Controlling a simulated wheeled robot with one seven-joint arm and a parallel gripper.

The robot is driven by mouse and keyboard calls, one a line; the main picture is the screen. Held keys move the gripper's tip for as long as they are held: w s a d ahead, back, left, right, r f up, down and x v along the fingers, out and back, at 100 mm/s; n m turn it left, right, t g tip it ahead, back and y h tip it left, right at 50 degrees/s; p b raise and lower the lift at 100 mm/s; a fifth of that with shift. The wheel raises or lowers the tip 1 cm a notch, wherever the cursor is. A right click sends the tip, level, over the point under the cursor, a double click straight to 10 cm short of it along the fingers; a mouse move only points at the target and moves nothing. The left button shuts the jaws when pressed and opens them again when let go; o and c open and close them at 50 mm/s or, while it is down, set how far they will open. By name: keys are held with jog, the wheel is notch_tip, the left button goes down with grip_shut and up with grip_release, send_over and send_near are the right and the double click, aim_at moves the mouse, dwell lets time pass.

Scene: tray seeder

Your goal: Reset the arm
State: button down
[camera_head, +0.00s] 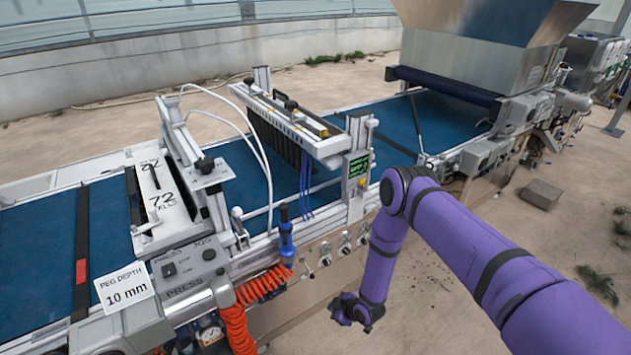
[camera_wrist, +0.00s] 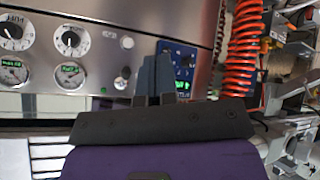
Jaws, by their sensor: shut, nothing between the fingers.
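My gripper (camera_head: 347,309) hangs low in the head view, at the end of my purple arm, in front of the machine's steel side panel. It is shut and empty. In the wrist view my gripper's fingers (camera_wrist: 158,75) are together and point at the panel (camera_wrist: 150,20). A small blue display module (camera_wrist: 180,58) shows just behind the fingertips and is partly hidden by them. Whether the fingers touch the panel cannot be told.
The tray seeder has a blue conveyor belt (camera_head: 400,125), a steel hopper (camera_head: 480,60) and a press (camera_head: 165,200). An orange coiled hose (camera_head: 237,325) hangs left of my gripper; it also shows in the wrist view (camera_wrist: 243,50). Bare ground (camera_head: 480,290) lies to the right.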

jog(key=w+d+r+m+h, duration=0.15)
jog(key=w+r, duration=0.45)
jog(key=r, duration=0.6)
jog(key=w+d+r+m+h, duration=0.1)
jog(key=w+d+r, duration=0.35)
jog(key=r, duration=0.85)
jog(key=d+r+m+h, duration=0.15)
jog(key=d+r, duration=0.25)
jog(key=r, duration=0.9)
jog(key=d+r+m+h, duration=0.1)
jog(key=d+r+m, duration=0.15)
jog(key=r, duration=1.15)
jog(key=s+d+r+m+h, duration=0.15)
jog(key=s+d+r, duration=0.25)
jog(key=s+r, duration=0.45)
jog(key=s+d+r+m+h, duration=0.15)
jog(key=s+d+r, duration=0.25)
jog(key=s+r, duration=0.5)
jog(key=s+d+r+m, duration=0.1)
jog(key=s+r, duration=0.1)
jog(key=s, duration=0.5)
jog(key=s+d+r+m, duration=0.1)
jog(key=s+r+m, duration=0.1)
jog(key=s, duration=0.6)
jog(key=s+d+r+m+y, duration=0.1)
jog(key=s+r, duration=0.1)
jog(key=s, duration=0.6)
jog(key=shift+d+r+g, duration=0.25)
jog(key=shift+r+g, duration=0.05)
jog(key=shift+g, duration=0.1)
